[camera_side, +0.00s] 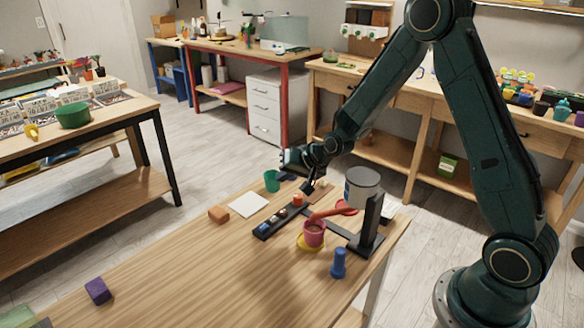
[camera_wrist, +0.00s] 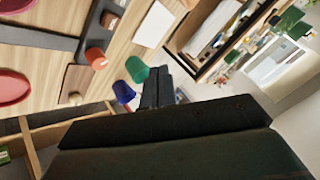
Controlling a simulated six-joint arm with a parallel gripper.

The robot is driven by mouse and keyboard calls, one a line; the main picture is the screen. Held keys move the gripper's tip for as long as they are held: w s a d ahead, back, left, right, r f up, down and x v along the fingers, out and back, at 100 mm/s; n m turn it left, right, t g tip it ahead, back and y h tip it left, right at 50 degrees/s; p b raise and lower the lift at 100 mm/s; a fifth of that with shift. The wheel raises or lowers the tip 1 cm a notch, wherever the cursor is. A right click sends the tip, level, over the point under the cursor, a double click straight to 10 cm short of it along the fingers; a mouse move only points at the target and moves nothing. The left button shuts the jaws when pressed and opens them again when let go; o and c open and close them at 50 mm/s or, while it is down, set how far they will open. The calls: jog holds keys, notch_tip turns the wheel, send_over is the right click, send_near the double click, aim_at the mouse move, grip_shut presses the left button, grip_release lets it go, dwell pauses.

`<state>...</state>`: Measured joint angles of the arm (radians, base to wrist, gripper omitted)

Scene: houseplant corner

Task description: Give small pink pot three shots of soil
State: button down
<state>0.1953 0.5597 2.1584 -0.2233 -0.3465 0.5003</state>
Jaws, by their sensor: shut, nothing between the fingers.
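Soil inside the pot cannot be made out clearly. My gripper (camera_side: 290,160) is shut and empty, above the table's far side, behind the pot and near a green cup (camera_side: 271,181). In the wrist view my dark fingers (camera_wrist: 158,80) are together beside the green cup (camera_wrist: 137,69).
A black rail (camera_side: 268,229) with small coloured pieces, one an orange knob (camera_side: 297,199), lies left of the pot. A white card (camera_side: 248,204), terracotta block (camera_side: 218,214), blue bottle (camera_side: 338,263) and purple block (camera_side: 98,291) are on the table. Its front left is mostly clear.

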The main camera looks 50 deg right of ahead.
aim_at(286, 213)
jog(key=shift+f, duration=0.2)
jog(key=shift+f, duration=4.2)
jog(key=shift+f, duration=0.15)
jog(key=shift+f, duration=0.3)
jog(key=shift+f, duration=0.5)
jog(key=shift+r, duration=0.95)
dwell(0.4)
jog(key=shift+r, duration=2.5)
